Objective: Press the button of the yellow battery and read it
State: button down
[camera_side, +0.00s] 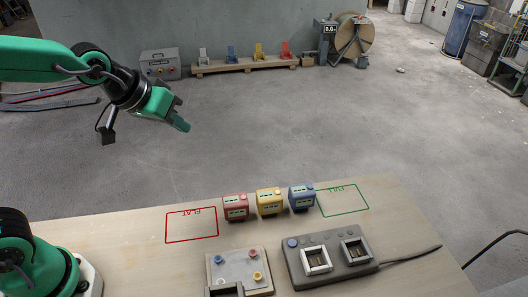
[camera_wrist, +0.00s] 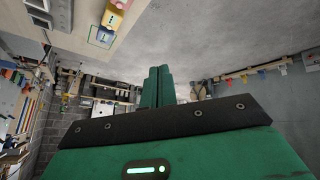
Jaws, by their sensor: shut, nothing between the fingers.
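The yellow battery (camera_side: 269,202) stands upright on the wooden table, between the red battery (camera_side: 235,207) and the blue battery (camera_side: 301,197). Each has a dark panel with pale green marks on its front, too small to read. A small button-like knob shows on top of the yellow one. My gripper (camera_side: 181,124) is up and to the left of the batteries, well clear of them, its fingers pointing down and right. In the wrist view my gripper (camera_wrist: 160,72) has its green fingers together with nothing between them. Batteries partly show at that view's top edge.
A red FLAT outline (camera_side: 191,238) and a green FULL outline (camera_side: 342,200) on the table are empty. A grey charger (camera_side: 331,262) with two bays and a plate with coloured knobs (camera_side: 239,270) lie in front.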

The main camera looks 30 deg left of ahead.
jog(key=w+d+f+h, duration=0.1)
jog(key=w+d+f, duration=0.2)
jog(key=w+d, duration=0.35)
jog(key=n+t+h, duration=0.1)
jog(key=h, duration=0.1)
send_over(274, 195)
notch_tip(274, 195, down, 4)
jog(key=shift+r, duration=0.1)
jog(key=shift+a, duration=0.1)
jog(key=shift+f, duration=4.5)
jog(key=shift+f, duration=0.8)
jog(key=shift+r, duration=0.8)
jog(key=shift+r, duration=0.1)
